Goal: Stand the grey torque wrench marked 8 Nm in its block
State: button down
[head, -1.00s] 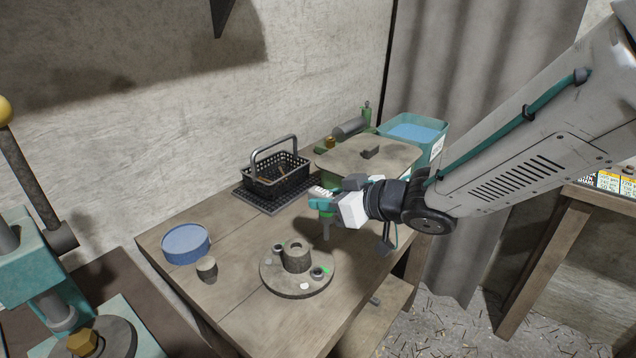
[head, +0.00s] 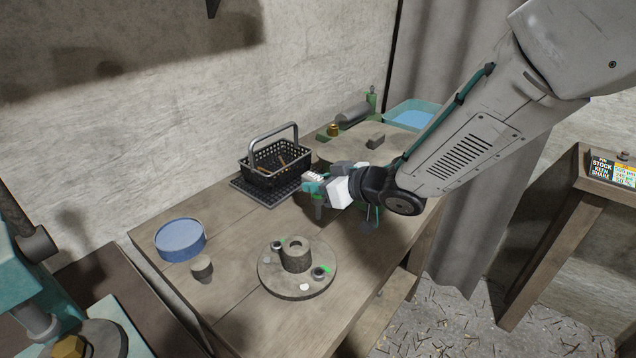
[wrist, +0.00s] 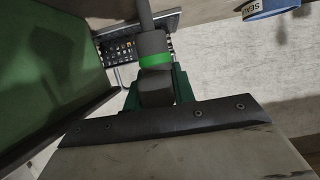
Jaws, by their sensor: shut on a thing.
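In the head view the tool is mostly hidden by the gripper.
A black basket (head: 275,168) sits on a dark mat behind the gripper. A blue tin (head: 180,242) and small grey cylinder (head: 202,267) stand at the left. Bench between basket and block is clear.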

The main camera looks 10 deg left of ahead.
jog(key=shift+f, duration=0.1)
jog(key=c, duration=1.1)
grip_release()
jog(key=shift+c, duration=0.2)
jog(key=shift+s+d+r, duration=0.1)
jog(key=shift+d+r, duration=0.15)
jog(key=v, duration=1.1)
jog(key=shift+d, duration=0.25)
jog(key=shift+s, duration=0.1)
